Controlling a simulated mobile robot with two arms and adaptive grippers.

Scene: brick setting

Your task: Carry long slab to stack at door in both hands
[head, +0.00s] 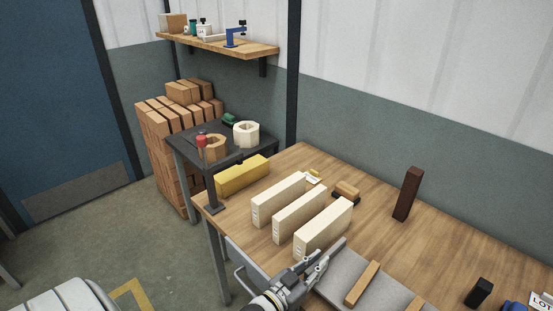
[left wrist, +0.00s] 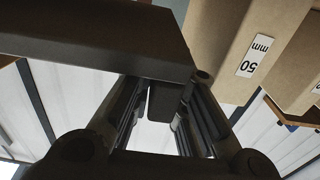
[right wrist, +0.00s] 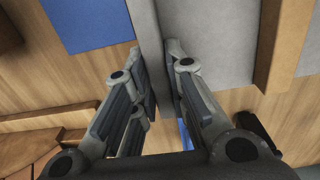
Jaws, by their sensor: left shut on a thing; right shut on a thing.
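The long slab shows in the left wrist view as a dark, shaded beam (left wrist: 90,45) across the top, with its end at the fingers. My left gripper (head: 320,265) is shut on it above the bench's front edge. In the right wrist view, a narrow grey stretch of the slab (right wrist: 152,40) runs up between the fingertips of my right gripper (right wrist: 160,95), which is shut on it. The right gripper is outside the head view. The brick stack (head: 175,130) stands in the corner beside the blue door (head: 50,110).
Cream blocks (head: 300,212) stand just beyond my left gripper on the wooden bench (head: 375,215). A dark upright block (head: 408,193) stands farther right. A dark side table (head: 185,150) partly hides the stack. Floor before the door is open.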

